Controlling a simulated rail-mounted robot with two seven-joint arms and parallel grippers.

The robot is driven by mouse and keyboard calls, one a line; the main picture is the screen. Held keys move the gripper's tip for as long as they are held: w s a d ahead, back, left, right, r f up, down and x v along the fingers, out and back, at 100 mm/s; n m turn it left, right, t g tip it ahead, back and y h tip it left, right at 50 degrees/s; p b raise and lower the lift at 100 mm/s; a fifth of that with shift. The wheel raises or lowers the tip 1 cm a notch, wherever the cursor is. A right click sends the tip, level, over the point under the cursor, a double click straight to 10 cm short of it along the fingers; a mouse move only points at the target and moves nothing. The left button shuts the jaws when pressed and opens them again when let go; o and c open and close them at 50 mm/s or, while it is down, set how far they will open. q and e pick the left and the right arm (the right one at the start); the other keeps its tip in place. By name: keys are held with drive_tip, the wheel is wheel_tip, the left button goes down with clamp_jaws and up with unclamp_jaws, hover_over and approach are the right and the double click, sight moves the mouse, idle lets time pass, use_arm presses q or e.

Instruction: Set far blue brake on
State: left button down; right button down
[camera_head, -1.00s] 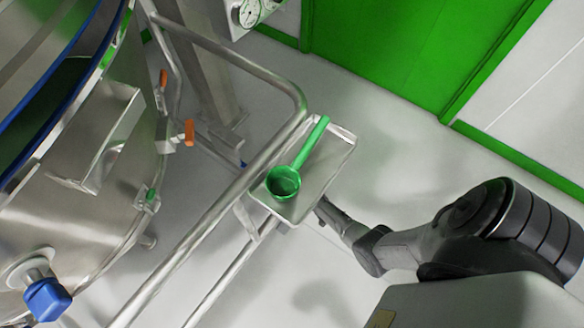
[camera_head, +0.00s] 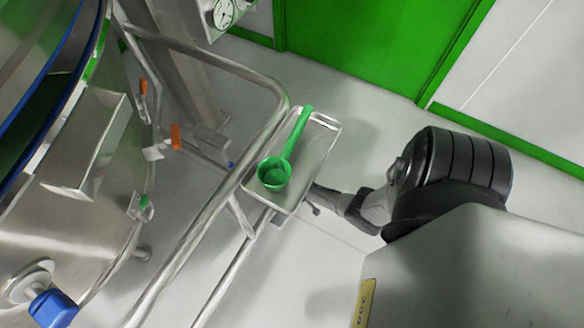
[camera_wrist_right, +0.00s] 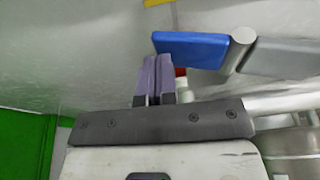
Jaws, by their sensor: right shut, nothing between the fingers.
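In the right wrist view a flat blue pedal (camera_wrist_right: 192,50) sticks out to the left from a grey metal fitting (camera_wrist_right: 240,48). I take it for a blue brake; I cannot tell if it is on or off. My right gripper (camera_wrist_right: 157,66) is shut and empty, its purple-grey fingertips overlapping the pedal's left end in the picture. I cannot tell if they touch it. In the head view a small blue patch (camera_head: 231,164) shows low by the frame; I cannot tell if it is the same pedal. There my right gripper is hidden behind the tray. My left gripper is out of view.
A metal tray (camera_head: 318,158) with a green scoop (camera_head: 285,155) hangs on a tubular rail (camera_head: 206,208). A steel vessel (camera_head: 70,235) with a blue knob (camera_head: 53,308) and orange-handled valves (camera_head: 175,137) stands left. White floor lies right, before a green door (camera_head: 375,40).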

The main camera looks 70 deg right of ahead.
idle(0.3)
drive_tip(key=shift+r, duration=0.15)
drive_tip(key=shift+r+p, duration=0.3)
drive_tip(key=shift+p, duration=0.1)
drive_tip(key=s+d+r+p, duration=0.2)
drive_tip(key=r+p, duration=0.2)
drive_tip(key=r, duration=0.1)
drive_tip(key=s+d+r+p, duration=0.2)
drive_tip(key=d+r+p, duration=0.1)
drive_tip(key=r+p, duration=0.2)
drive_tip(key=shift+r, duration=0.7)
drive_tip(key=shift+d, duration=0.1)
